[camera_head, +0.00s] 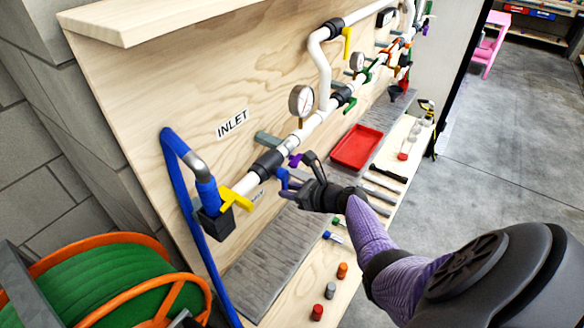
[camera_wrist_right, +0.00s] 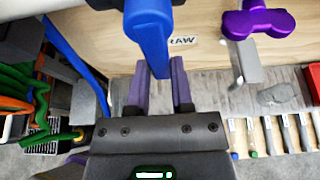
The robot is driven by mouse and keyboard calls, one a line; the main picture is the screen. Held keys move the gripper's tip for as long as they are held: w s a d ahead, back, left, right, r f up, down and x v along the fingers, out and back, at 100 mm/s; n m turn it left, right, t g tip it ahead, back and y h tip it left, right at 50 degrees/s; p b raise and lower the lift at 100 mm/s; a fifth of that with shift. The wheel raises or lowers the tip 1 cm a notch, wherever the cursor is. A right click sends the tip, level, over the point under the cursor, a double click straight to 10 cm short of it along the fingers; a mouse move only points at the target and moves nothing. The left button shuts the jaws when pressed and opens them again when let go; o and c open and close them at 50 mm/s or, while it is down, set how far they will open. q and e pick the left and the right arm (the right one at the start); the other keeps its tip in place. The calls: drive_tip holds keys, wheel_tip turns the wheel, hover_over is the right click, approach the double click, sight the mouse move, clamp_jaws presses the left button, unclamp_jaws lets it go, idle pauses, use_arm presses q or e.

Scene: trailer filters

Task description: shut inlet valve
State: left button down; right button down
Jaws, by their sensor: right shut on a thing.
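A wooden panel carries a white pipe line, with an INLET label (camera_head: 232,124) above its near end. A yellow valve handle (camera_head: 238,196) sits where the blue hose joins the pipe. A blue lever handle (camera_head: 283,178) hangs below the pipe, farther along; it also shows in the right wrist view (camera_wrist_right: 150,35). My right gripper (camera_head: 295,190) is at this lever, and its purple fingers (camera_wrist_right: 158,80) stand on either side of the lever's lower end, shut on it. The gripper partly hides the lever in the head view. My left gripper is not in view.
A purple handle (camera_wrist_right: 258,22) is close to the right of the blue lever. A pressure gauge (camera_head: 301,100) stands above the pipe. The shelf below holds a red tray (camera_head: 357,147) and small bottles. A green hose reel (camera_head: 110,285) is at lower left; open floor lies right.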

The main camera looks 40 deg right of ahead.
drive_tip(key=shift+a+f, duration=0.1)
idle(0.5)
drive_tip(key=c, duration=0.5)
unclamp_jaws()
drive_tip(key=shift+s, duration=0.1)
drive_tip(key=p+v, duration=0.4)
drive_tip(key=v, duration=0.6)
